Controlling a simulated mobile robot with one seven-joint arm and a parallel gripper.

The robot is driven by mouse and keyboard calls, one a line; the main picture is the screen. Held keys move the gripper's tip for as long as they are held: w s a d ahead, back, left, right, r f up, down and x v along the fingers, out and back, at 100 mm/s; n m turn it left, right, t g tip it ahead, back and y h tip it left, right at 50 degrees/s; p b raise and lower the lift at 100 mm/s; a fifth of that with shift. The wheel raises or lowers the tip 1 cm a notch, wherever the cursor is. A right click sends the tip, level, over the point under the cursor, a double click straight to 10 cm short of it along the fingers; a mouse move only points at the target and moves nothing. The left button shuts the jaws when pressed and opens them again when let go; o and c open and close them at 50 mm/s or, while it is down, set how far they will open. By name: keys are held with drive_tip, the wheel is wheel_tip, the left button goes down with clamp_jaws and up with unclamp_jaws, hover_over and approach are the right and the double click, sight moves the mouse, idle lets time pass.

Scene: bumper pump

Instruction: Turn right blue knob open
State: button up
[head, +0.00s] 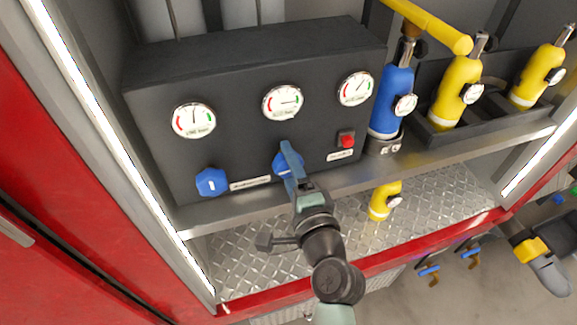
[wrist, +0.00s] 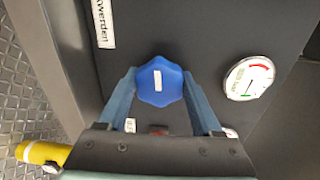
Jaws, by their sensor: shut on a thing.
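The right blue knob (head: 279,164) is on the front of the dark control panel (head: 240,105), below the middle gauge, and partly hidden by my gripper in the head view. In the wrist view the blue knob (wrist: 158,92) shows a short white mark running nearly up and down in the picture. My gripper (head: 290,160) has one finger on each side of the knob and is shut on it. The fingers also show in the wrist view (wrist: 159,74). The left blue knob (head: 211,181) sits apart, with an upright white mark.
Three round gauges (head: 282,102) line the panel above the knobs. A red button (head: 346,139) is right of my gripper. Blue and yellow nozzles (head: 457,92) stand at the right. A metal shelf edge (head: 350,182) runs below the panel, above a treadplate floor (head: 240,255).

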drive_tip(key=shift+f, duration=0.2)
drive_tip(key=o, duration=1.3)
drive_tip(key=shift+r, duration=0.1)
drive_tip(key=shift+o, duration=0.2)
drive_tip(key=b+v, duration=0.2)
drive_tip(key=v, duration=1.1)
